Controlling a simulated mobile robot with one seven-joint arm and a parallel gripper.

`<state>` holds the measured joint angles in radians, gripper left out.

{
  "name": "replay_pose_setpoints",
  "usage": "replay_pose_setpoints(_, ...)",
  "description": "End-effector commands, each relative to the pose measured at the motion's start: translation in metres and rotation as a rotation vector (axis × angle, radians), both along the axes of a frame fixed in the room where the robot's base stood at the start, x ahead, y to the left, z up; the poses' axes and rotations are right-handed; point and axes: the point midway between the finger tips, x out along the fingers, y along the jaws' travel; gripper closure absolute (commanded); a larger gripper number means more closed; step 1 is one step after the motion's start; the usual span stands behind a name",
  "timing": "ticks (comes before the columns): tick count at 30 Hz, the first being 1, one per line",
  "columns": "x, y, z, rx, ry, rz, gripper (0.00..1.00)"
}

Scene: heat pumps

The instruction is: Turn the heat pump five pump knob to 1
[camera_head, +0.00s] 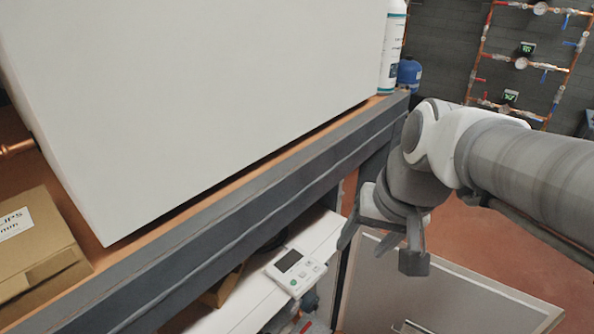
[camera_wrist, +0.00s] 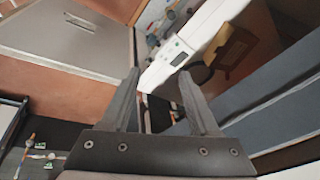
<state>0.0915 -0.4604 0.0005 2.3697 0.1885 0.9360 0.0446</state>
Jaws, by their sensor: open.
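My gripper (camera_head: 380,250) is open and empty, pointing down in front of the shelf edge in the head view. In the wrist view its two fingers (camera_wrist: 159,75) stand apart with nothing between them. A white controller with a grey screen (camera_head: 294,270) sits on a white unit below the shelf, left of and lower than my gripper. It also shows in the wrist view (camera_wrist: 177,57), just beyond the fingertips. Pump and pipe parts (camera_wrist: 168,17) show beyond it, small. I cannot make out the pump knob or its setting, nor which unit is number five.
A large white box (camera_head: 190,90) stands on the shelf (camera_head: 230,262) with a cardboard box (camera_head: 40,250). A white bottle (camera_head: 392,45) stands at the shelf's far end. A grey panel (camera_head: 440,295) is below my gripper. Red floor (camera_head: 480,240) lies open to the right.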

Motion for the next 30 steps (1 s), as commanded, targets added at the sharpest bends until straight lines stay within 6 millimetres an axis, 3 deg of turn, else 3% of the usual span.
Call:
replay_pose_setpoints(1,0.01,-0.001,-0.018,0.037,0.039,-0.038,0.38)
replay_pose_setpoints(8,0.055,-0.001,-0.07,0.219,0.189,-0.211,0.38)
replay_pose_setpoints(17,0.114,-0.013,-0.153,0.462,0.367,-0.458,0.38)
replay_pose_setpoints(26,0.166,-0.038,-0.255,0.705,0.524,-0.723,0.38)
replay_pose_setpoints(30,0.186,-0.053,-0.309,0.822,0.59,-0.85,0.38)
